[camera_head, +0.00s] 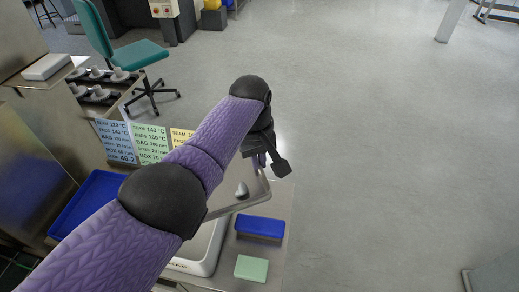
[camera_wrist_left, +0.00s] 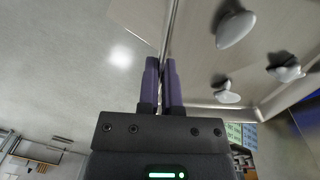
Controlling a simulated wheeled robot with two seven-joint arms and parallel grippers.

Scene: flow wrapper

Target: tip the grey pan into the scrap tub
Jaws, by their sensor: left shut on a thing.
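My left gripper (camera_head: 261,162) is shut on the rim of the grey pan (camera_head: 238,206), above the worktop. Most of the pan is hidden behind my arm in the head view; its near rim and right corner show. In the left wrist view the two purple fingers (camera_wrist_left: 161,70) pinch the rim of the pan (camera_wrist_left: 196,72). Several pale rounded pieces (camera_wrist_left: 235,29) show on the pan's inner side. A white tub (camera_head: 208,252), apparently the scrap tub, is below the pan, partly covered by my arm. Its contents are hidden. My right gripper is not in view.
A blue box (camera_head: 260,227) and a pale green block (camera_head: 251,268) lie right of the tub on the worktop. A blue tray (camera_head: 84,208) is at the left. Setting cards (camera_head: 148,142) stand behind my arm. A green chair (camera_head: 137,55) is further back. Open floor lies right.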

